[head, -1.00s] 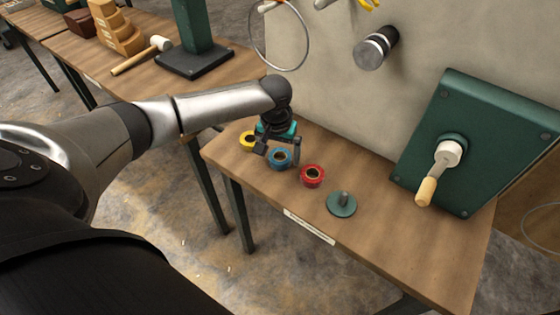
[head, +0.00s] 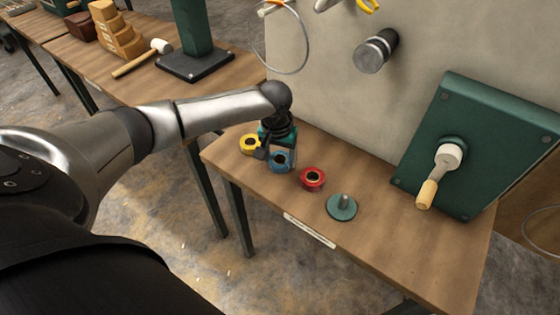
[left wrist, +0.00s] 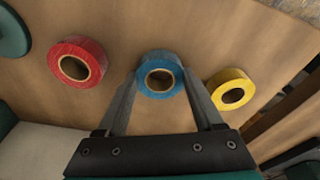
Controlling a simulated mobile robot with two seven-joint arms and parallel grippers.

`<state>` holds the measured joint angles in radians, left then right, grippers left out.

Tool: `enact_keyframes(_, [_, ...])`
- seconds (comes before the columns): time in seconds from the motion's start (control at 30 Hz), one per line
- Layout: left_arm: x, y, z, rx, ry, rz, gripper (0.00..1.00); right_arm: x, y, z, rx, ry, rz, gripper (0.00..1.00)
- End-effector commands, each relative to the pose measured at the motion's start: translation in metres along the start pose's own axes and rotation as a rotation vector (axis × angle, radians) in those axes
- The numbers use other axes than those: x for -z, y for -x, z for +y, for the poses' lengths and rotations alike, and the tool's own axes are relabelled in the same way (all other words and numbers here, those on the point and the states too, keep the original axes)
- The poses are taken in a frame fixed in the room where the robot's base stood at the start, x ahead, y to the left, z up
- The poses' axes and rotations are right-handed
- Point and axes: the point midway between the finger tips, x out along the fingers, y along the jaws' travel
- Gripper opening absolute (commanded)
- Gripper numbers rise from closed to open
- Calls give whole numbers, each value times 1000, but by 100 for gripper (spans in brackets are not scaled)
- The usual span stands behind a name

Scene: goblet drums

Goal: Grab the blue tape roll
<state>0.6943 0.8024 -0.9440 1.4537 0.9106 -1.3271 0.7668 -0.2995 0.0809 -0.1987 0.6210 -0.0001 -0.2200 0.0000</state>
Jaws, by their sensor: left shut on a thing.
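The blue tape roll (head: 280,162) is on the wooden table between a yellow roll and a red roll. My left gripper (head: 279,158) is above it, pointing down, with its fingers closed on the roll. In the left wrist view the blue roll (left wrist: 160,73) lies between the two fingertips (left wrist: 160,82), one on each side. I cannot tell whether the roll touches the table or is slightly raised. My right gripper is not in view.
The yellow tape roll (head: 250,144) lies close on the left and the red tape roll (head: 312,179) close on the right. A green disc with a peg (head: 342,206) stands further right. A green board with a handle (head: 470,150) leans at the right. The table front is clear.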

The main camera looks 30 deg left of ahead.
Motion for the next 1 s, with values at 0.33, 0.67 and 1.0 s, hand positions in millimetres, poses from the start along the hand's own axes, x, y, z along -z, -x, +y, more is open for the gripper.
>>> enact_keyframes(0.33, [0, 2, 0, 0, 0, 0, 12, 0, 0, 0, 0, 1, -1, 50])
enact_keyframes(0.67, [10, 60, 0, -2, -1, 4, 12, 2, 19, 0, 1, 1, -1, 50])
enact_keyframes(1.0, [24, 154, 0, -2, 0, 4, 12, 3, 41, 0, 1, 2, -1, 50])
